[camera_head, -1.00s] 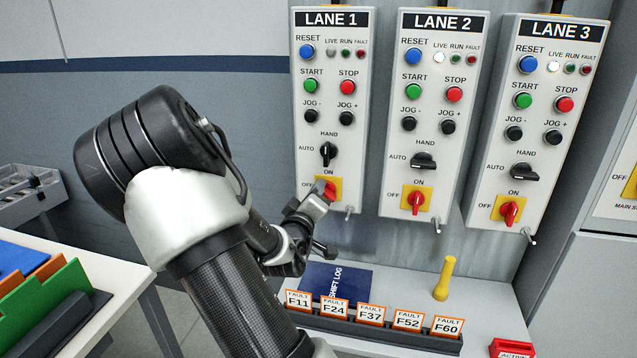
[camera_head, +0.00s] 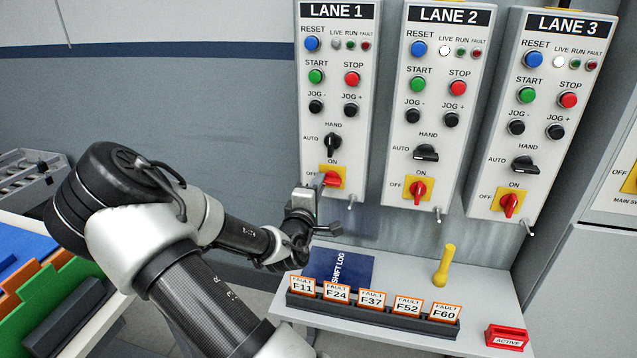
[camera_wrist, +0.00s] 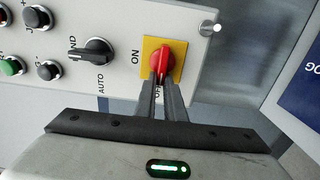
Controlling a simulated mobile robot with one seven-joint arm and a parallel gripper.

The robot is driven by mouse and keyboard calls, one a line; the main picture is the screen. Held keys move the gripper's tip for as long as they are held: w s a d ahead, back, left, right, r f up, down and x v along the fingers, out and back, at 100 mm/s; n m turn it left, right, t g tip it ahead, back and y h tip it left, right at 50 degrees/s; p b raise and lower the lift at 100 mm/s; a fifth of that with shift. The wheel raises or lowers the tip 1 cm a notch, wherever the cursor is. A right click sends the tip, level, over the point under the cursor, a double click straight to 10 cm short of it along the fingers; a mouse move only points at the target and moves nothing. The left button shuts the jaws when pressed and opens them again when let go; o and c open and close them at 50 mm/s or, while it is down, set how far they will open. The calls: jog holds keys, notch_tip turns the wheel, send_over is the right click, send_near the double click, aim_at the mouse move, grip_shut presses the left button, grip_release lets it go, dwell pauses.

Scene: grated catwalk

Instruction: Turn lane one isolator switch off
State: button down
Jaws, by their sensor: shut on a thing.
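The lane one isolator switch (camera_head: 331,179) is a red handle on a yellow plate at the bottom of the LANE 1 panel (camera_head: 313,127). The handle points left, toward OFF. In the wrist view the red handle (camera_wrist: 160,61) lies along the line to the OFF label, with ON to its left. My gripper (camera_head: 314,183) is at the handle's left side in the head view. In the wrist view its two fingers (camera_wrist: 161,88) are close together on the handle's outer end. The fingers partly cover the OFF label. The lane one LIVE lamp (camera_head: 336,44) is grey.
Lane two (camera_head: 418,190) and lane three (camera_head: 509,203) isolators point up, toward ON; their LIVE lamps are white. A metal peg (camera_head: 352,201) sticks out beside the lane one switch. Below is a shelf with a blue shift log (camera_head: 345,268), fault cards (camera_head: 372,302) and a yellow tool (camera_head: 443,267).

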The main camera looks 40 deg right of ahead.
dwell(0.4)
jog(key=c, duration=1.8)
grip_release()
jog(key=shift+c, duration=0.2)
jog(key=p+v, duration=0.6)
jog(key=v, duration=1.1)
jog(key=shift+s, duration=0.2)
jog(key=shift+a+f, duration=0.1)
